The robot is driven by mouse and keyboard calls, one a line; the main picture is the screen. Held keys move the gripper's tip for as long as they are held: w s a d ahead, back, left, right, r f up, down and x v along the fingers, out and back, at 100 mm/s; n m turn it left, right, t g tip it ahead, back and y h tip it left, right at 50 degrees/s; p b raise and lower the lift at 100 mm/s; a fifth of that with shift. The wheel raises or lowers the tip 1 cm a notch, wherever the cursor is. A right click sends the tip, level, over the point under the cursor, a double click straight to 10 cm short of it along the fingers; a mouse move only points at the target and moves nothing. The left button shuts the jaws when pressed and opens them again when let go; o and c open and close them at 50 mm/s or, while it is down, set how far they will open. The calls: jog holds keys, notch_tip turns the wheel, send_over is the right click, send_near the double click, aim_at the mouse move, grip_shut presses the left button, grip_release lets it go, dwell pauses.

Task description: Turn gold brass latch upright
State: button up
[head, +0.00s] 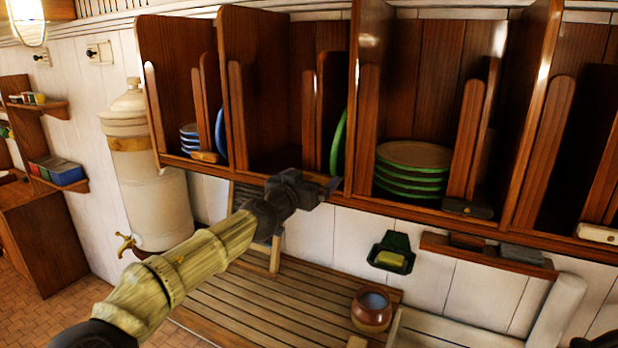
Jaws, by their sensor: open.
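A small gold-tan latch (207,157) lies flat on the front edge of the left plate compartment, below blue plates; it looks like the brass one. A dark latch (468,208) lies on the edge under the green plates, and a cream latch (598,233) lies at the far right. My gripper (331,188) is at the rack's lower front edge, below the second compartment, right of the gold-tan latch and apart from it. It is open, though its fingers show small and dark. It hides part of the edge there, so I cannot tell whether it touches anything.
The wooden plate rack (430,204) has upright dividers. Green plates (412,170) are stacked inside. A cream water urn (150,200) with a brass tap stands left. Below are a slatted drainboard (240,300), a brown pot (371,310) and a green soap dish (392,251).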

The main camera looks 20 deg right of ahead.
jog(key=c, duration=0.7)
jog(key=shift+n+b, duration=0.4)
jog(key=shift+w+f+n+b, duration=0.1)
jog(key=shift+f+n+b, duration=0.1)
jog(key=shift+n+b, duration=0.95)
jog(key=n+b, duration=0.2)
jog(key=n, duration=0.1)
jog(key=shift+a+n, duration=0.1)
jog(key=shift+n, duration=0.25)
jog(key=n+b, duration=0.3)
jog(key=n, duration=0.2)
jog(key=shift+w+a, duration=0.1)
jog(key=shift+w, duration=0.05)
jog(key=n+b, duration=0.2)
jog(key=n, duration=0.4)
jog(key=shift+f, duration=0.1)
